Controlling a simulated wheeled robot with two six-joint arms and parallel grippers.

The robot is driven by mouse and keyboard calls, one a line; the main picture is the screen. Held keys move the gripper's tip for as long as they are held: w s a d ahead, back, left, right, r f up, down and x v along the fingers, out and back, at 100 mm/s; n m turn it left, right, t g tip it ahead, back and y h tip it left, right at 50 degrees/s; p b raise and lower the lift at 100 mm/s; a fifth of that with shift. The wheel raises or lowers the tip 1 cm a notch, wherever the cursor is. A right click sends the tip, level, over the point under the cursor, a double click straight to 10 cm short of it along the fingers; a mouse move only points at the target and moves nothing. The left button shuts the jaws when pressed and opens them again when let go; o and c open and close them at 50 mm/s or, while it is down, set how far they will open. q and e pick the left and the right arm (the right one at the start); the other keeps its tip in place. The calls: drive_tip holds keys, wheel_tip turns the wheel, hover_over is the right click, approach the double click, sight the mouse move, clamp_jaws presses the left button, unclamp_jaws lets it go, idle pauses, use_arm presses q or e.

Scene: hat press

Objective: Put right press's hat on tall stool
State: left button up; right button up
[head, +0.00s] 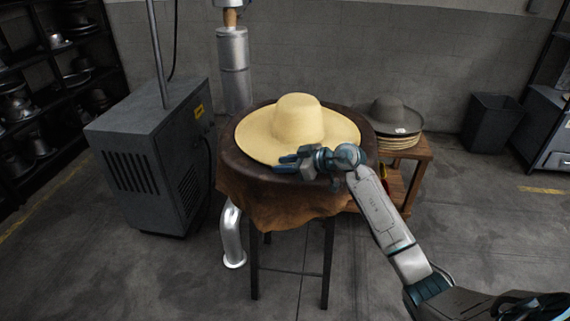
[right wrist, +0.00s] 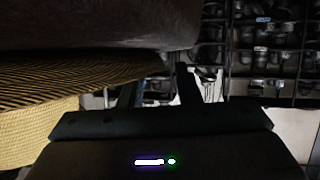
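A pale straw hat (head: 298,122) with a wide brim sits crown up on the tall stool (head: 240,172), whose round top is draped in brown leather. My right gripper (head: 288,162) is at the hat's near brim edge, with its fingers apart. In the right wrist view the hat's brim (right wrist: 75,85) comes in from the left, close to the spread fingers of my right gripper (right wrist: 158,85). I see no clear grip on the brim; whether it touches a finger cannot be told. My left gripper is out of view.
A grey hat (head: 396,115) lies on a stack of straw hats on a low wooden stand (head: 418,155) behind right. A grey machine cabinet (head: 150,150) stands left, beside a metal column (head: 234,70). Dark shelves (head: 60,60) are far left. A dark bin (head: 491,123) stands right.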

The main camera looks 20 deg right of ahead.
use_arm(q)
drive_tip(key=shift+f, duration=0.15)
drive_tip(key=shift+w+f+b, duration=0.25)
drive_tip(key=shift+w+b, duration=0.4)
drive_tip(key=shift+b, duration=0.2)
use_arm(e)
drive_tip(key=v, duration=1.2)
